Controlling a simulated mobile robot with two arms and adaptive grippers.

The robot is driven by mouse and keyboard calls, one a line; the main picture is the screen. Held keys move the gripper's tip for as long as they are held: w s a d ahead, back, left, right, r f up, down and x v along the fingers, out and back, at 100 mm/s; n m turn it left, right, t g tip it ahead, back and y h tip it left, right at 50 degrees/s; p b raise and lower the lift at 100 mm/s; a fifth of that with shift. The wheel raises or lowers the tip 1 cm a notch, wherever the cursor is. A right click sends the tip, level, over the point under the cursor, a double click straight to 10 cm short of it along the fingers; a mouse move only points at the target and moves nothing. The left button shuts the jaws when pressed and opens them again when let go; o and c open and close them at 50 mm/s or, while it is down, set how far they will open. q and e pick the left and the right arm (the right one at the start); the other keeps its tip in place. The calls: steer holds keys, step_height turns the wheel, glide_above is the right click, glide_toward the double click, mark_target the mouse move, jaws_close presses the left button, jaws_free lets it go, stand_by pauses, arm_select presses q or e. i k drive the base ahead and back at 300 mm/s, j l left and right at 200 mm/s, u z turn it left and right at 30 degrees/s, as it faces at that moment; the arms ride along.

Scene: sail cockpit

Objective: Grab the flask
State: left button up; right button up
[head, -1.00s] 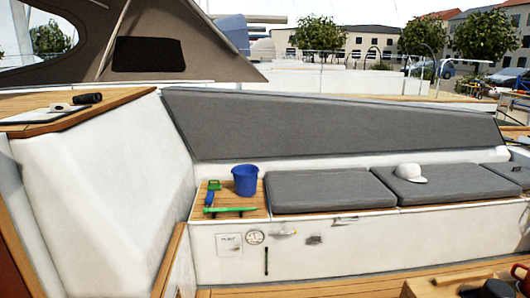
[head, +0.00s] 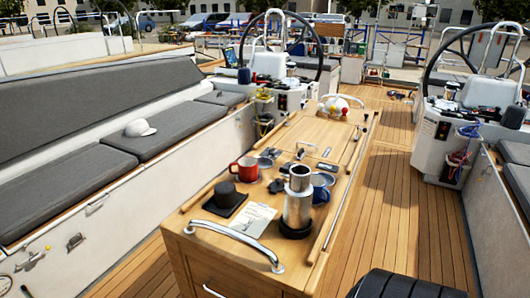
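A silver metal flask (head: 298,196) with a dark base stands upright on the wooden cockpit table (head: 215,256), near its front end. A blue mug (head: 321,188) is just behind it to the right and partly hidden by it. Neither of my grippers shows in the head view. A black ribbed part at the bottom edge looks like my own body.
On the table are a red mug (head: 244,169), a black object (head: 226,196), a paper sheet (head: 254,217) and small metal items. A curved rail (head: 238,240) crosses the table's near end. The deck (head: 405,225) to the right is clear. A white cap (head: 139,128) lies on the bench.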

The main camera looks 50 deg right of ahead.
mark_target(298, 192)
steer(key=z, duration=1.5)
